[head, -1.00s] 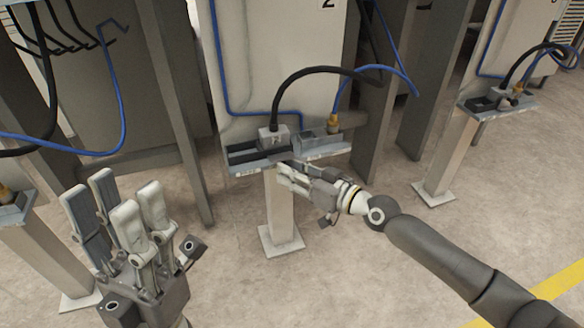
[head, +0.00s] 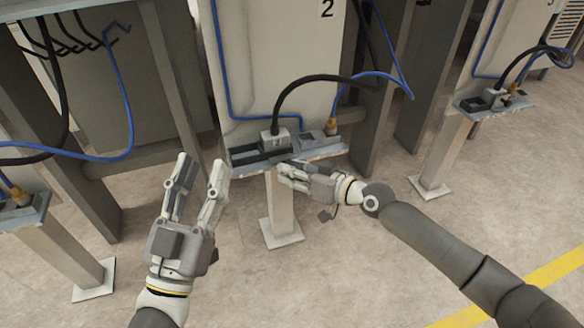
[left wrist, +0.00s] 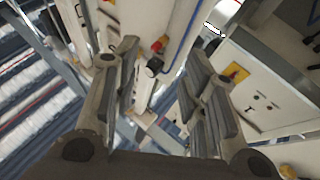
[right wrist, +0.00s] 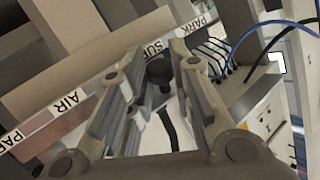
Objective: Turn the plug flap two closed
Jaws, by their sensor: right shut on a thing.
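The plug shelf (head: 243,158) stands on a post under the panel marked 2. A grey plug (head: 275,139) with a black cable sits on it. I cannot clearly make out flap two among the dark parts there. My right gripper (head: 284,169) is at the shelf's front edge, just below the plug. In the right wrist view its fingers (right wrist: 162,58) close on a small dark knob (right wrist: 158,73); whether the knob belongs to the flap is unclear. My left gripper (head: 200,170) is open and empty, left of the shelf; its spread fingers also show in the left wrist view (left wrist: 163,55).
A blue hose (head: 375,75) ends in a brass fitting (head: 332,127) at the shelf's right. Another shelf (head: 500,108) stands to the right and one (head: 20,212) at the left edge. Metal uprights flank the panel. The floor in front is clear.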

